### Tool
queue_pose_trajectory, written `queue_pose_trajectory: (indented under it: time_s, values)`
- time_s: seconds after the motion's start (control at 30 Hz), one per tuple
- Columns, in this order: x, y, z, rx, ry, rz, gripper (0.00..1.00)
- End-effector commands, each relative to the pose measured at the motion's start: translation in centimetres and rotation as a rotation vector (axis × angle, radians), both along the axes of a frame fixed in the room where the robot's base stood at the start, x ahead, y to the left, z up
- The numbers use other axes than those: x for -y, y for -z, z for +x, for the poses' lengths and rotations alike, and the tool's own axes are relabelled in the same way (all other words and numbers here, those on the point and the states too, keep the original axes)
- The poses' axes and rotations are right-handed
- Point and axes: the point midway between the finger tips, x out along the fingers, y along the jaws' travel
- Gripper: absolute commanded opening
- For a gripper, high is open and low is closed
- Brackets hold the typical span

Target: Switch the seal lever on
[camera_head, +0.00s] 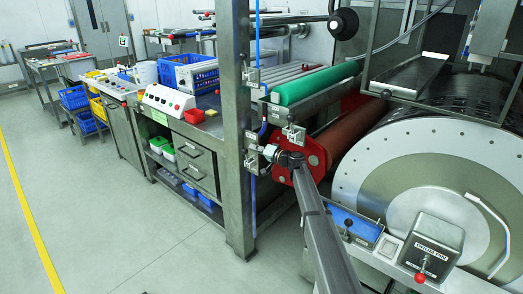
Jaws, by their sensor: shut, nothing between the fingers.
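A grey box (434,243) with a label too small to read surely stands on the ledge in front of the large drum, at the lower right. A short lever with a red ball knob (420,278) sticks out at its lower front. A blue plate (355,225) with a small black-knobbed lever (348,223) is on the same ledge, left of the box. I cannot tell for sure which lever is the seal lever or how it is set.
The pale drum face (375,165) fills the right side. The floor (100,210) at left is clear.

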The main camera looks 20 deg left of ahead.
Motion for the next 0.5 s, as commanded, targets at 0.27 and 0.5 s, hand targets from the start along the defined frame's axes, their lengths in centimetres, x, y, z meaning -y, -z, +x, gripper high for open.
queue_pose_trajectory:
  time_s: [0.27, 0.5]
  values:
    - [-0.89, 0.09, 0.22, 0.0, 0.0, 0.0, 0.0]
    - [-0.87, 0.14, 0.19, 0.002, 0.0, -0.001, 0.0]
